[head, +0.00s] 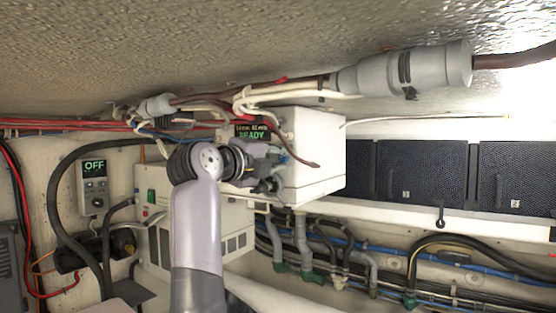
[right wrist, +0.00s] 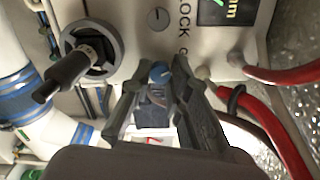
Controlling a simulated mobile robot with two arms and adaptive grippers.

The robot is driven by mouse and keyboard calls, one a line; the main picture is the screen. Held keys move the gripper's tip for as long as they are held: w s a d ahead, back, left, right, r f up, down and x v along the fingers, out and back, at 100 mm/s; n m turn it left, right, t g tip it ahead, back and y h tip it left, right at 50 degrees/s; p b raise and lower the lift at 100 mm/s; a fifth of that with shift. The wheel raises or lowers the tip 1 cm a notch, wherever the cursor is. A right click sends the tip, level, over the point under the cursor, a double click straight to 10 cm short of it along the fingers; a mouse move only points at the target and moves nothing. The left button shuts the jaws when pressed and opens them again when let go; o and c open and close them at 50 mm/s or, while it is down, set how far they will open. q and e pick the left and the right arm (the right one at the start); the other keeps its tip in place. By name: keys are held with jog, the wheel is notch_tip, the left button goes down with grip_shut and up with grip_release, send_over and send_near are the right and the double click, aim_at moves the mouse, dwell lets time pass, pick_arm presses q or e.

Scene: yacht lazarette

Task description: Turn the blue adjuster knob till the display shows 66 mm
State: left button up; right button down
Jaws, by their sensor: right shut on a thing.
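The blue adjuster knob (right wrist: 160,72) sits on the white box's front panel (right wrist: 120,20) in the right wrist view. My right gripper (right wrist: 158,82) has one finger on each side of it and is shut on it. In the head view my right gripper (head: 268,172) is against the front of the white box (head: 318,150) and hides the knob. The display (head: 252,132) on that box shows green "READY" under a small line ending in "mm"; its number is too small to read surely. In the wrist view only part of the display (right wrist: 218,12) shows. My left gripper is not in view.
A black handwheel with a crank handle (right wrist: 68,75) stands close left of my right gripper in the wrist view. A grey dial (right wrist: 157,18) marked "LOCK" lies above the knob. Red cables (right wrist: 280,75) run at right. Another small unit (head: 94,185) reads "OFF".

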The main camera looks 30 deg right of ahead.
jog(key=shift+f, duration=0.1)
jog(key=c, duration=1.5)
grip_release()
jog(key=shift+a, duration=0.1)
jog(key=shift+c, duration=0.2)
jog(key=shift+o, duration=0.3)
